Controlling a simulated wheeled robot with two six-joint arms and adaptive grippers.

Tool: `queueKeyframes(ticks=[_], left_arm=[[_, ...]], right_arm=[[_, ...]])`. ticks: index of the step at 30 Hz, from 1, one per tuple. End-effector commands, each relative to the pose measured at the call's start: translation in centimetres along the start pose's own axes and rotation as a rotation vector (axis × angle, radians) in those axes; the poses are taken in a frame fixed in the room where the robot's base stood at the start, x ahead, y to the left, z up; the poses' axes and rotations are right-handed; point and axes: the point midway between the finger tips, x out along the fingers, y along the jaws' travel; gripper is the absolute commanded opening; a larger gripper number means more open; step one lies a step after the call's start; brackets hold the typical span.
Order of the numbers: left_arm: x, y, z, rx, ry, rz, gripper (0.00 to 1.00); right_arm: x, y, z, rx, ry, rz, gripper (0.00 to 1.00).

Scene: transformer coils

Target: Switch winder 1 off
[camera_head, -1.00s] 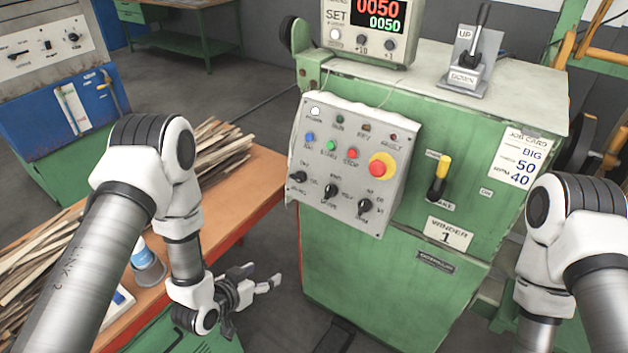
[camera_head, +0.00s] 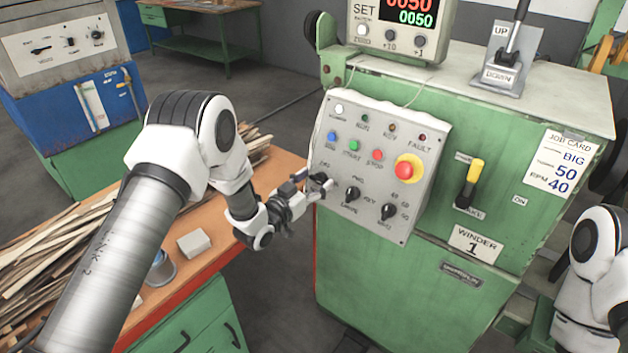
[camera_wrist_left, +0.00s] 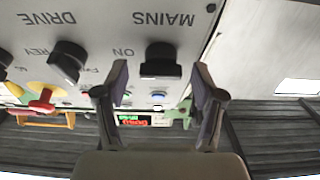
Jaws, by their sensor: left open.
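Winder 1 is the green machine (camera_head: 400,270) with a grey tilted control panel (camera_head: 418,135). The black MAINS knob (camera_head: 320,181) is at the panel's lower left, partly covered by my left gripper (camera_head: 308,187). In the left wrist view, which is upside down, the MAINS knob (camera_wrist_left: 160,62) stands between the fingertips of my left gripper (camera_wrist_left: 161,82). The gripper is open, with a visible gap on both sides of the knob. The white lamp (camera_head: 339,109) at the panel's top left looks bright. My right gripper is out of view; only part of that arm shows.
Two more black knobs, DRIVE (camera_head: 352,194) and another (camera_head: 388,211), sit right of MAINS. A red emergency button (camera_head: 404,171) and a yellow-topped lever (camera_head: 474,172) are farther right. The counter display (camera_head: 405,14) is lit. A wooden-topped bench (camera_head: 215,228) with wood strips stands left.

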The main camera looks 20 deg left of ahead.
Motion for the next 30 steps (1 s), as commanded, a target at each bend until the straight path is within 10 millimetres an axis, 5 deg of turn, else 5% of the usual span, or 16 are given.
queueKeyframes(ticks=[1,6,20,30], left_arm=[[0.0,0.0,0.0,0.000,0.000,0.000,0.69],[0.0,0.0,0.0,0.000,0.000,0.000,0.09],[0.0,0.0,0.1,-0.045,0.000,-0.018,0.08],[0.0,0.1,0.1,-0.244,0.000,-0.099,0.08]], right_arm=[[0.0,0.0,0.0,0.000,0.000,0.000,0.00],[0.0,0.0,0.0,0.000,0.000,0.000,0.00],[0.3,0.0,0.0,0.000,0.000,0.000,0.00],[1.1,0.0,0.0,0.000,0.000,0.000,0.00]])
